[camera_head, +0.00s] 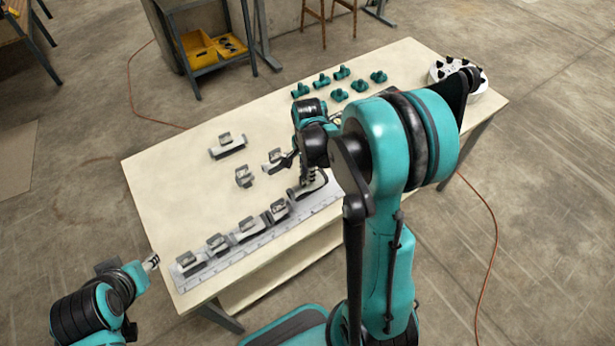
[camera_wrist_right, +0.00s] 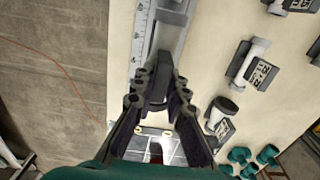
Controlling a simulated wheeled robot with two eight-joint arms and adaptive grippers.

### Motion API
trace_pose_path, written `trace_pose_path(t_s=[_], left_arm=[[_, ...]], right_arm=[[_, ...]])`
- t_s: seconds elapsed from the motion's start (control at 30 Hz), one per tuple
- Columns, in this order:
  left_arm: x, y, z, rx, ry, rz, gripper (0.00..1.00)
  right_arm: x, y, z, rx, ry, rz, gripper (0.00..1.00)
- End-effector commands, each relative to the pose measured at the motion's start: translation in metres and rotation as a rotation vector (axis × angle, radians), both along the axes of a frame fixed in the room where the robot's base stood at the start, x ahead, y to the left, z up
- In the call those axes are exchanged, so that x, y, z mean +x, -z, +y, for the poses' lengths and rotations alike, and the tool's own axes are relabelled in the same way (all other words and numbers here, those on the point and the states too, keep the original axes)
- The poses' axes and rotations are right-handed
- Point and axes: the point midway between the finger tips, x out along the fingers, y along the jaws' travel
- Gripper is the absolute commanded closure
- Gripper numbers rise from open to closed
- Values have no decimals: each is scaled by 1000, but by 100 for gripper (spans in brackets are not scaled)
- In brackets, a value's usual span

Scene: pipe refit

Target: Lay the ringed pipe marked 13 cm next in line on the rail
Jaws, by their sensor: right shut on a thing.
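The pale rail (camera_head: 225,275) with a ruled edge runs along the table's near side, and it shows in the right wrist view (camera_wrist_right: 140,45). Several tagged pipes sit in line on it, the rightmost full one (camera_head: 279,210) just left of my right gripper. My right gripper (camera_head: 307,187) is low over the rail's right part, shut on a grey piece (camera_wrist_right: 159,72), seen between the fingers in the wrist view. Its marking and ring are hidden, and I cannot tell whether it touches the rail. My left gripper (camera_head: 152,263) is off the table's left corner, its jaws too small to judge.
Loose tagged pipes lie behind the rail: a long one (camera_head: 228,147), a short one (camera_head: 244,177) and one (camera_head: 273,161) beside my right gripper. Several teal fittings (camera_head: 340,95) stand further back. A white round tray (camera_head: 436,73) with black pieces is at the far right. The table's left part is clear.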

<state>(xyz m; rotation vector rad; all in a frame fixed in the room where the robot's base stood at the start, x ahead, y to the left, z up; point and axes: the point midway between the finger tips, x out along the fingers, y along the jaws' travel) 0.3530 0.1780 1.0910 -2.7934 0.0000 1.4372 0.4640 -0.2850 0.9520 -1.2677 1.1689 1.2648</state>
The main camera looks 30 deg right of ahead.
Motion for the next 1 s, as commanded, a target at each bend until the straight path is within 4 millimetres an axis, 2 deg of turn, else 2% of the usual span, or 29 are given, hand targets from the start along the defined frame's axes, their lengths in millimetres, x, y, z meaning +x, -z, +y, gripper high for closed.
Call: trace_pose_path(t_s=[0.77, 0.8, 0.83, 1.0], left_arm=[[0, 12, 0, 0, 0, 0, 58], [0, 12, 0, 0, 0, 0, 58], [0, 12, 0, 0, 0, 0, 58], [0, 12, 0, 0, 0, 0, 58]], right_arm=[[0, 15, 0, 0, 0, 0, 100], [0, 15, 0, 0, 0, 0, 77], [0, 15, 0, 0, 0, 0, 69], [0, 15, 0, 0, 0, 0, 66]])
